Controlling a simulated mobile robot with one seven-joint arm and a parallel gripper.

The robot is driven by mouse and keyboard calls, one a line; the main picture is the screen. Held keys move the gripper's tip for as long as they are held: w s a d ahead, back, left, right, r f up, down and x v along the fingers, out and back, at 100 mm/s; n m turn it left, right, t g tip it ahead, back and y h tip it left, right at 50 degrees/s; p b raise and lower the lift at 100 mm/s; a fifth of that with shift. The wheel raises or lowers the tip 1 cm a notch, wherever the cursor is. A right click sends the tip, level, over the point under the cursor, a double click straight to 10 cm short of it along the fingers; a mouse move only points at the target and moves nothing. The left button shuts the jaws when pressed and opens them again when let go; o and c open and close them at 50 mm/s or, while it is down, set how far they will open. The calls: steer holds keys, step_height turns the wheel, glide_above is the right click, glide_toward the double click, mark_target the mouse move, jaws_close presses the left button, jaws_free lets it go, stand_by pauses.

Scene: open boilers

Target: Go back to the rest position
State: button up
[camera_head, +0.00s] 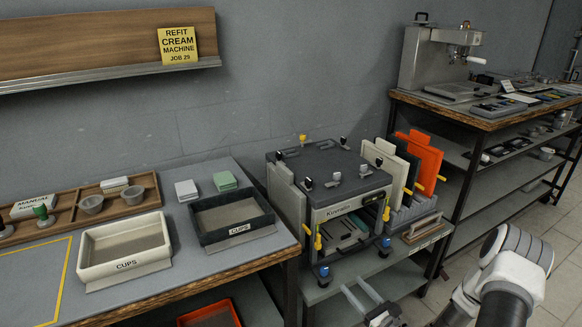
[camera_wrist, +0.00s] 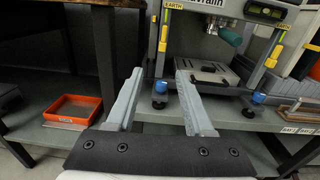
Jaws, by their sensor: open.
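My gripper (camera_head: 362,300) is at the bottom of the head view, low in front of the dark grey machine (camera_head: 335,180) marked Kovralin. Its two grey fingers are apart with nothing between them. In the wrist view my gripper (camera_wrist: 158,98) points at the machine's open front bay, where a drip tray (camera_wrist: 205,73) and a green-handled part (camera_wrist: 230,36) show. The fingertips look apart from the machine, near its blue feet (camera_wrist: 160,90).
A table with a white cups tray (camera_head: 125,262) and a black cups tray (camera_head: 235,229) stands left. An orange tray (camera_wrist: 72,108) sits on a lower shelf. Coloured panels (camera_head: 415,160) stand in a rack right of the machine. A second bench (camera_head: 490,118) is at the right, with floor before it.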

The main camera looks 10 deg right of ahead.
steer(key=s+a+r+n+g+y, duration=0.3)
steer(key=a+r+n+g+y, duration=0.45)
steer(key=a+r+n, duration=0.55)
steer(key=s+a+r+n+g+h, duration=0.5)
steer(key=s+r+n+g, duration=0.45)
steer(key=s, duration=0.25)
steer(key=s+d+r+n+t+h, duration=0.65)
steer(key=s+r+n+h, duration=0.2)
steer(key=s+r, duration=0.2)
step_height(320, 180, up, 17)
steer(key=d+h+p, duration=0.1)
steer(key=p, duration=1.5)
steer(key=shift+w+d+p, duration=0.15)
steer(key=shift+w+p, duration=0.05)
steer(key=shift+p, duration=0.1)
